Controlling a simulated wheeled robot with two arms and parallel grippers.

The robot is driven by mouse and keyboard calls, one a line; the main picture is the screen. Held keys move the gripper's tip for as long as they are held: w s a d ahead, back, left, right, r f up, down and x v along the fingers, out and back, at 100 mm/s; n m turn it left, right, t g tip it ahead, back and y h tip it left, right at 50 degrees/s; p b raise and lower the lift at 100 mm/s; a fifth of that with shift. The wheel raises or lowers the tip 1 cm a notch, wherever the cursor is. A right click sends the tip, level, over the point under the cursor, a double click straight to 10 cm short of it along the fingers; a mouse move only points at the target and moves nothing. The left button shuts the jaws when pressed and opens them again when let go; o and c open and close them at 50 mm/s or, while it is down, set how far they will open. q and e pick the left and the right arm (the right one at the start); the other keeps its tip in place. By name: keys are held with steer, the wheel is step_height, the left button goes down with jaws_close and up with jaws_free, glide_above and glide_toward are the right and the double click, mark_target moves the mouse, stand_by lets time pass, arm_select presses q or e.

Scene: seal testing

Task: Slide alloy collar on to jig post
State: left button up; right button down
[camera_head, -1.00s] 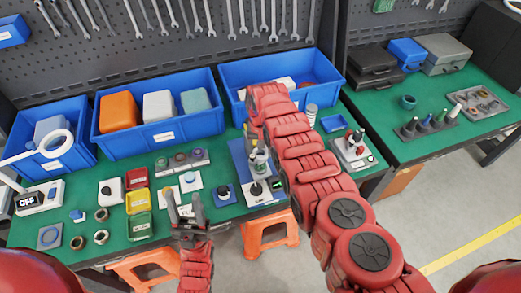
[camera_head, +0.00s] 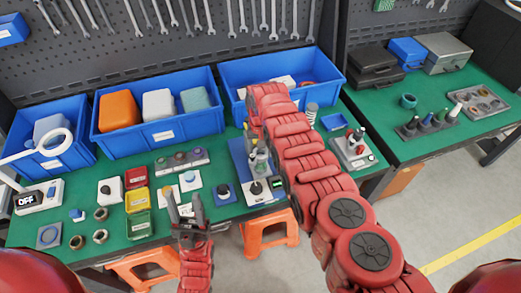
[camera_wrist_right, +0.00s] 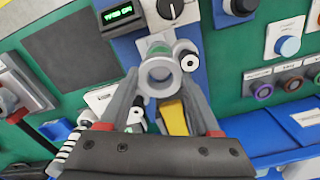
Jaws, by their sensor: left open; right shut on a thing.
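My right gripper (camera_wrist_right: 160,98) is shut on a light grey alloy collar (camera_wrist_right: 160,76), whose round opening faces the wrist camera. In the head view my right gripper (camera_head: 258,160) is at the blue test station, largely covered by its own arm. I cannot make out the jig post for certain; the collar and fingers cover the area behind them, so I cannot tell whether the collar is around it. My left gripper (camera_head: 187,209) is open and empty at the bench's front edge.
Several loose metal rings (camera_head: 100,237) lie at the left front. A green bin (camera_head: 139,225) stands beside them. Blue bins (camera_head: 165,133) line the back.

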steer(key=shift+f+b, duration=0.4)
steer(key=shift+b, duration=0.05)
stand_by(0.5)
jaws_free()
stand_by(0.6)
step_height(320, 180, up, 3)
steer(key=p, duration=0.3)
step_height(320, 180, up, 4)
steer(key=p, duration=0.3)
stand_by(0.3)
